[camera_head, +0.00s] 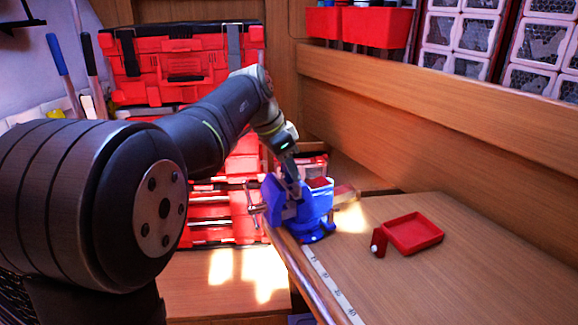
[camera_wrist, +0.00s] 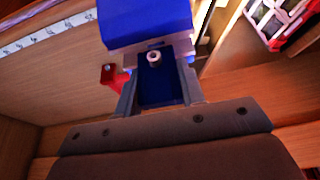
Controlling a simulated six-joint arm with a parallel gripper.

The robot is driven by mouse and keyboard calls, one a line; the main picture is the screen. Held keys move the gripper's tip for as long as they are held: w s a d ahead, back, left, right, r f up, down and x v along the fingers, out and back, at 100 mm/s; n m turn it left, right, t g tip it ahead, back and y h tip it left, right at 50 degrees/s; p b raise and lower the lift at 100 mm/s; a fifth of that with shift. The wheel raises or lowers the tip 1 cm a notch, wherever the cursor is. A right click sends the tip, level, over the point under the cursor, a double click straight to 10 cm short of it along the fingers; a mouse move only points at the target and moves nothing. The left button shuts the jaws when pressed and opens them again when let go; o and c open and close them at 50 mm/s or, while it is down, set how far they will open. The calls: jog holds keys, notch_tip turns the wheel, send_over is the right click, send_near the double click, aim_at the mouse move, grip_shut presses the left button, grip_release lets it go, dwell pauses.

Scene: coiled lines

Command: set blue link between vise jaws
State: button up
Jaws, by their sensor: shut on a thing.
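The blue vise (camera_head: 317,207) stands at the left edge of the wooden bench. Its bright blue body also fills the top middle of the wrist view (camera_wrist: 146,22). My gripper (camera_head: 291,183) points down at the vise from above; its fingers also show in the wrist view (camera_wrist: 160,92). The fingers are shut on a dark blue piece, which looks like the blue link (camera_wrist: 163,91). A small round metal part shows at its far end, close against the vise. In the head view the link cannot be made out, and whether it is between the jaws cannot be told.
A shallow red tray (camera_head: 413,233) lies on the bench right of the vise, with a small red piece with a white tip (camera_head: 379,242) beside it. A measuring strip (camera_head: 331,285) runs along the bench edge. Red toolboxes (camera_head: 185,62) stand behind.

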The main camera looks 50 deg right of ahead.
jog(key=shift+f, duration=0.25)
dwell(0.4)
jog(key=shift+r, duration=0.3)
jog(key=shift+a, duration=0.1)
dwell(0.4)
jog(key=shift+f, duration=0.25)
dwell(0.5)
jog(key=shift+f, duration=0.1)
jog(key=shift+s+r, duration=0.1)
jog(key=shift+r, duration=0.2)
dwell(1.6)
jog(key=o, duration=1.1)
